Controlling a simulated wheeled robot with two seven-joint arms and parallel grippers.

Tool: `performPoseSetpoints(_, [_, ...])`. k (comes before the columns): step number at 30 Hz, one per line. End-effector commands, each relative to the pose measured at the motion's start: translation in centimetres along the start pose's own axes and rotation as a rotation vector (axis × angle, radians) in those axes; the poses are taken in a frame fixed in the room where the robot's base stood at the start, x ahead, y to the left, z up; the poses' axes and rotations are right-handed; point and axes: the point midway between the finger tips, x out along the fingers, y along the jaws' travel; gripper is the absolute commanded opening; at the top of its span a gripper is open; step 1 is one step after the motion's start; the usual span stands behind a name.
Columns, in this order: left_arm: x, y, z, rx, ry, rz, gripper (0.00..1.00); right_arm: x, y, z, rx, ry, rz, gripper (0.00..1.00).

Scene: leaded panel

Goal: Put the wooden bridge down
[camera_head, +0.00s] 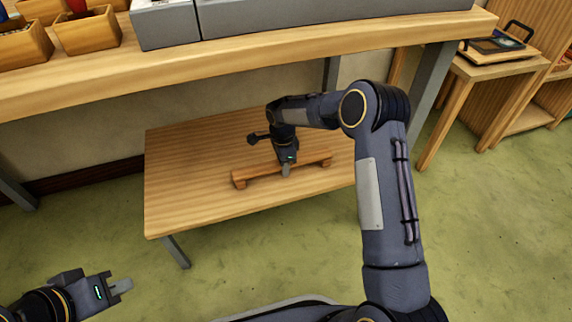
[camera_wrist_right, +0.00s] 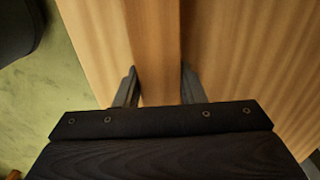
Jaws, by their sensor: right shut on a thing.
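The wooden bridge (camera_head: 258,176) is a long, low bar with a small foot near each end. It is over the low wooden table (camera_head: 178,205), level and close to its top; I cannot tell for sure whether its feet touch. My right gripper (camera_head: 286,170) points down and is shut on the bridge near its middle. In the right wrist view the bridge (camera_wrist_right: 152,45) runs between the two fingers of the right gripper (camera_wrist_right: 160,88).
A higher wooden workbench (camera_head: 270,52) stands behind and above the low table, carrying wooden bins (camera_head: 87,32) and a grey box (camera_head: 330,18). A side stand (camera_head: 490,68) with a tray is at the right. The low table's left and front parts are bare.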

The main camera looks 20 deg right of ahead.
Motion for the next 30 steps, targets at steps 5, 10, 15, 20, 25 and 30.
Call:
performPoseSetpoints(5, [0.1,0.0,0.0,0.0,0.0,0.0,0.0,0.2,0.0,0.0,0.0,0.0,-0.001,0.1])
performPoseSetpoints(10, [0.1,0.0,0.0,0.0,0.0,0.0,0.0,0.2,0.0,0.0,0.0,0.0,0.0,0.52])
performPoseSetpoints(15, [0.1,0.0,0.0,0.0,0.0,0.0,0.0,0.2,0.0,0.0,0.0,0.0,0.0,0.58])
performPoseSetpoints(20, [0.0,0.0,0.0,0.0,0.0,0.0,0.0,0.1,0.0,0.0,0.0,0.0,0.0,0.58])
performPoseSetpoints(25, [-0.5,0.2,-0.3,0.0,0.0,0.0,0.0,-1.0,0.0,0.0,0.0,0.001,-0.001,0.58])
performPoseSetpoints(30, [-1.6,0.7,-0.8,0.0,0.0,0.0,0.0,-3.8,-0.1,0.0,0.0,0.0,-0.004,0.58])
